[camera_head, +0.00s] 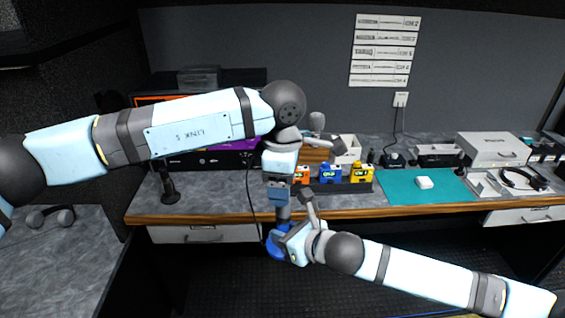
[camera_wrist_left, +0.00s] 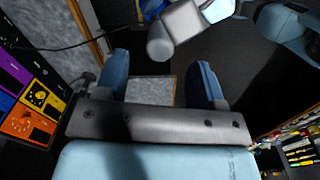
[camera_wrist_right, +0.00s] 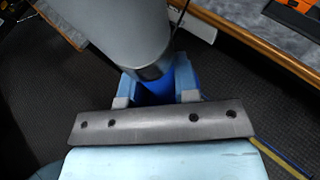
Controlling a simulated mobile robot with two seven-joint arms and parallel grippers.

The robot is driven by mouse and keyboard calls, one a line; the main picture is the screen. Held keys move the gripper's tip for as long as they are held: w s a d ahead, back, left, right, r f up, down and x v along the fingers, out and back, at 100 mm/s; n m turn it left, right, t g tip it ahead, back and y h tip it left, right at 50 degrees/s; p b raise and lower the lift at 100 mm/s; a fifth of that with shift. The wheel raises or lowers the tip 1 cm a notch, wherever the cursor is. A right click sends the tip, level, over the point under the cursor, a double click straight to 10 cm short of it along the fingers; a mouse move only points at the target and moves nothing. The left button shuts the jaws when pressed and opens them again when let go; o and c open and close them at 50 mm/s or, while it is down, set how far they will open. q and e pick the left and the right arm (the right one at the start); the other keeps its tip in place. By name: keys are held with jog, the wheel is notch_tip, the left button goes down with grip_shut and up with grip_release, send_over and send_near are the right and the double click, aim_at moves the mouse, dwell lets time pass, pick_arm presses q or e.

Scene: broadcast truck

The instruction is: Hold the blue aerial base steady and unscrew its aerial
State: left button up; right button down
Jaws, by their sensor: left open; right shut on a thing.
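The blue aerial base (camera_head: 274,246) is in front of the bench, below its edge. My right gripper (camera_head: 288,240) is shut on it; in the right wrist view its fingers stand either side of the blue base (camera_wrist_right: 157,93). A grey cylinder (camera_wrist_right: 115,30), seemingly the aerial, rises from the base there and covers part of it. My left gripper (camera_head: 281,200) points down just above the base. In the left wrist view its fingers (camera_wrist_left: 159,68) are apart, with nothing clearly between them. Whether they stand around the aerial I cannot tell.
Orange (camera_head: 301,175), blue (camera_head: 330,174) and yellow (camera_head: 361,173) boxes stand in a dark rack at the bench front. A teal mat (camera_head: 400,190) with a white item lies right of it. A drawer (camera_head: 200,234) is below the bench. The dark floor is open.

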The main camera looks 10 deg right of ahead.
aim_at(283, 209)
pick_arm(q)
jog(key=shift+f, duration=2.6)
jog(key=c, duration=1.1)
jog(key=shift+n, duration=1.3)
jog(key=o, duration=1)
jog(key=shift+r, duration=0.15)
